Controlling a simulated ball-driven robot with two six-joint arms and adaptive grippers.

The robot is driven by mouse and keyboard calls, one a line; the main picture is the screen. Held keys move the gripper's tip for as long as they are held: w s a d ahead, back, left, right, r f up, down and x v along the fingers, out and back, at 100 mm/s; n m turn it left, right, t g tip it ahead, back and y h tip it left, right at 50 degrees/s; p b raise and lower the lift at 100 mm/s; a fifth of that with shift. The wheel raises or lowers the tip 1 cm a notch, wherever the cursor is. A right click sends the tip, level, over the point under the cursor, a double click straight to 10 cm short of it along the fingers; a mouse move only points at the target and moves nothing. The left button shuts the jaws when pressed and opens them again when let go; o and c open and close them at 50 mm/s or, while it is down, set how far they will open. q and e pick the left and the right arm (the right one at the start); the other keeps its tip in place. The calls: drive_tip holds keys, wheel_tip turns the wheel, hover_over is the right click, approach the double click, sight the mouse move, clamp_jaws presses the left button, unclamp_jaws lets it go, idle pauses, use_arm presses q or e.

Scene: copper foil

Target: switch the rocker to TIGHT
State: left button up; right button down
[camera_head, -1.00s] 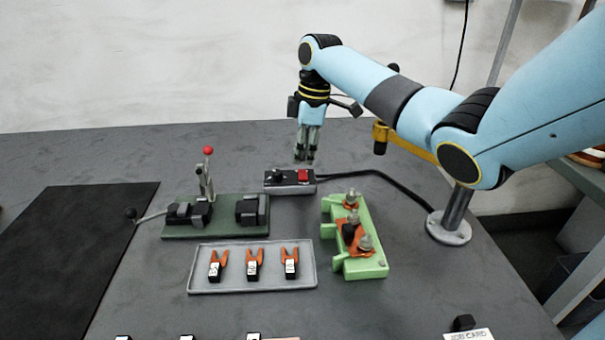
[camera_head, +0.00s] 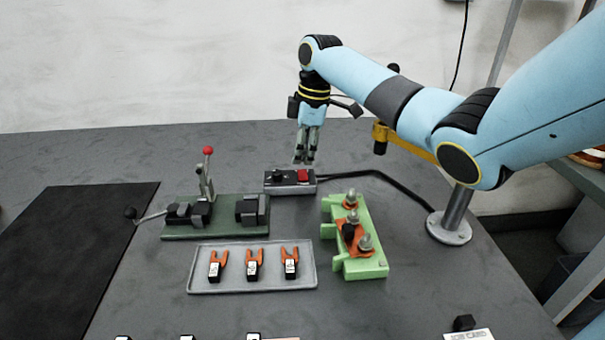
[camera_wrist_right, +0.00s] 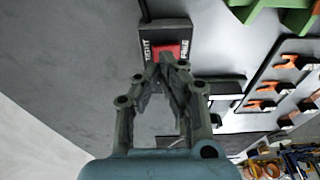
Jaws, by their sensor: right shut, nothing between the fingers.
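The switch box (camera_head: 272,188) is a small grey box with a black top on the table. Its red rocker (camera_head: 303,175) sits on the right part of the top, with a dark knob (camera_head: 278,175) to its left. In the right wrist view the red rocker (camera_wrist_right: 172,50) lies between two printed labels; the left one reads TIGHT (camera_wrist_right: 148,52), the other is hard to read. My right gripper (camera_head: 304,160) points down above the box near the rocker. Its fingertips (camera_wrist_right: 170,60) are shut and empty and overlap the rocker's near edge in the wrist view. Contact cannot be told.
A green clamp base (camera_head: 225,228) with a red-knobbed lever stands left. A grey tray (camera_head: 240,286) holds orange-tipped forks. A light-green fixture (camera_head: 375,265) with bolts stands right. A black cable (camera_head: 370,172) runs right from the box to a metal post (camera_head: 459,210).

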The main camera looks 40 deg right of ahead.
sight(303, 172)
drive_tip(key=shift+f+b, duration=0.55)
drive_tip(key=shift+f, duration=0.75)
idle(0.4)
wheel_tip(303, 172, up, 7)
drive_tip(key=p, duration=0.8)
drive_tip(key=shift+r, duration=0.1)
idle(0.5)
